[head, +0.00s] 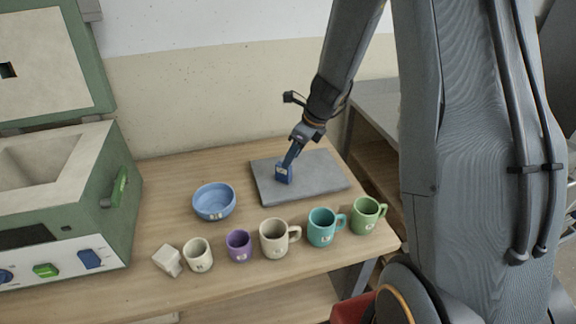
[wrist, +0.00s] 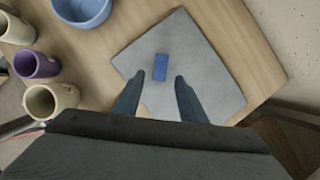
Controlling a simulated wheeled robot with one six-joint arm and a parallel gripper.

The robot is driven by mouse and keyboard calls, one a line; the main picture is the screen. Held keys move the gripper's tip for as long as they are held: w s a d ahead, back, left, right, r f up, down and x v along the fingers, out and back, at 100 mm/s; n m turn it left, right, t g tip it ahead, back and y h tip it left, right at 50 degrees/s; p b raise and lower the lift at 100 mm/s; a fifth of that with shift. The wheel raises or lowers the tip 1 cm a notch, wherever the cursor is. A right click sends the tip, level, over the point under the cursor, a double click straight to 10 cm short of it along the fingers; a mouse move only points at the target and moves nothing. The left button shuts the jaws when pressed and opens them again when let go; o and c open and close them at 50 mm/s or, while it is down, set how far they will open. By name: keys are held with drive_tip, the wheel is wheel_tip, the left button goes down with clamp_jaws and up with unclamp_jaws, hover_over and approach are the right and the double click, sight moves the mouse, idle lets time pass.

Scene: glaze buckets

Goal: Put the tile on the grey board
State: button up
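The blue tile (head: 283,175) is at the grey board (head: 325,178), over its left part, with a small pale label facing the head camera. In the wrist view the tile (wrist: 160,67) shows as a small blue rectangle against the grey board (wrist: 205,75), apparently resting on it. My gripper (head: 291,158) is just above the tile. In the wrist view my gripper (wrist: 159,78) has its two fingers spread, with clear gaps between them and the tile. Whether the tile's underside touches the board is hard to see.
A blue bowl (head: 214,202) stands left of the board. Along the front are a pale block (head: 167,260), a cream cup (head: 198,255), a purple cup (head: 239,246), a beige mug (head: 274,239), a teal mug (head: 322,228) and a green mug (head: 366,216). A green kiln (head: 100,200) stands left.

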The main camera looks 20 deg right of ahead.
drive_tip(key=s+a+r+n+g+h, duration=0.1)
drive_tip(key=s+r+n, duration=0.2)
drive_tip(key=s+n, duration=0.8)
drive_tip(key=s+a+r+n+g+h, duration=0.1)
drive_tip(key=s+r+n, duration=0.3)
drive_tip(key=s+n, duration=0.8)
drive_tip(key=shift+r+n+h, duration=0.15)
drive_tip(key=shift+n+h, duration=0.45)
drive_tip(key=shift+n, duration=1.4)
drive_tip(key=shift+a, duration=0.1)
